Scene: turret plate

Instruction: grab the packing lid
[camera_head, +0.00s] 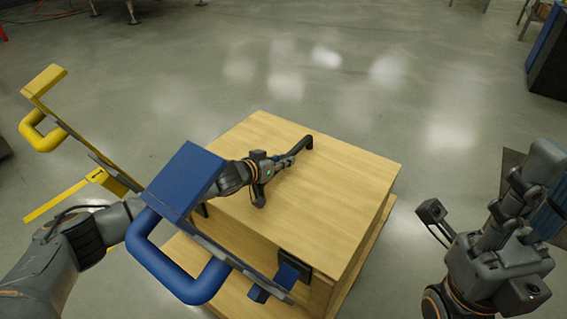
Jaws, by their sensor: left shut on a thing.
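The packing lid (335,189) is the pale wooden top of a box (318,291) in the middle of the head view. A dark bar that looks like its handle (259,196) lies across the top. My left arm comes in from the left and passes behind a blue part. My left gripper (284,166) is shut on the dark bar, with its fingers low over the wood. The exact contact is too small to see.
A frame with a blue handle (183,287) and a yellow handle (38,134) stands at the left, in front of part of my left arm and the box. A dark blue cabinet (550,55) is at the far right. The grey floor (270,60) behind the box is clear.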

